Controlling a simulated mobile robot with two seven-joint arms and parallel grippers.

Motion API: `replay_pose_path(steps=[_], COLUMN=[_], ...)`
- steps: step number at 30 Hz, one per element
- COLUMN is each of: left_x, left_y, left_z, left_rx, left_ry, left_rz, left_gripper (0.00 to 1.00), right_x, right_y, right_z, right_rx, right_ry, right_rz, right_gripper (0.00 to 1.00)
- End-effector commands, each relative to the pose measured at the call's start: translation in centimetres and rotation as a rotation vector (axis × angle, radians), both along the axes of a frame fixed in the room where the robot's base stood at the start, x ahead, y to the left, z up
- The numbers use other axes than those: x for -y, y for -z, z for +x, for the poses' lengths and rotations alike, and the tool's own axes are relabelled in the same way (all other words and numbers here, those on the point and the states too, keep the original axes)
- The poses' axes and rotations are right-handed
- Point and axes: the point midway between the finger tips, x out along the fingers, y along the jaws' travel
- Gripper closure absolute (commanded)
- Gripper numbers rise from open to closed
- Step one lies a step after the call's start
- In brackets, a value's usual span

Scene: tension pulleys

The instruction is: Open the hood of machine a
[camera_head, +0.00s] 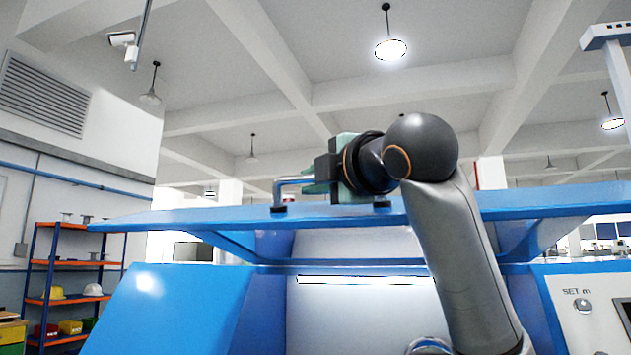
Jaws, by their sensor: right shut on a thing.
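The blue hood (460,212) of the machine stands raised above the blue machine body (172,308), with a gap between them. A metal handle (279,189) with dark feet is fixed on the hood. My right gripper (312,186) is shut on the handle, with the arm reaching up from the lower right in front of the hood. The fingertips are partly hidden by the gripper body and handle. My left gripper is not in view.
A control panel (583,306) with a knob and screen is on the machine's right side. Orange shelves (68,263) with helmets and bins stand at the far left. Lamps hang from the ceiling, and the space above the hood is clear.

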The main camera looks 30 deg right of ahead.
Motion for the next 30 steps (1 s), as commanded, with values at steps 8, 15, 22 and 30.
replay_pose_path(steps=[8,15,22,30], left_x=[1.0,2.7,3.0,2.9], left_y=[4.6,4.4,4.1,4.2], left_z=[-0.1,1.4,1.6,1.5], left_rx=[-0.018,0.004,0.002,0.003], left_ry=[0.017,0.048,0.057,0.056], left_rz=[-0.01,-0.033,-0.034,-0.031], left_gripper=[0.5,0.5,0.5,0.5], right_x=[-0.6,-0.9,-1.0,-1.0], right_y=[5.4,7.6,7.6,7.5], right_z=[-0.4,-0.7,-0.8,-0.8], right_rx=[0.048,0.078,0.083,0.084], right_ry=[0.001,0.001,0.001,0.001], right_rz=[-0.06,-0.096,-0.102,-0.102], right_gripper=[1.0,1.0,1.0,0.7])
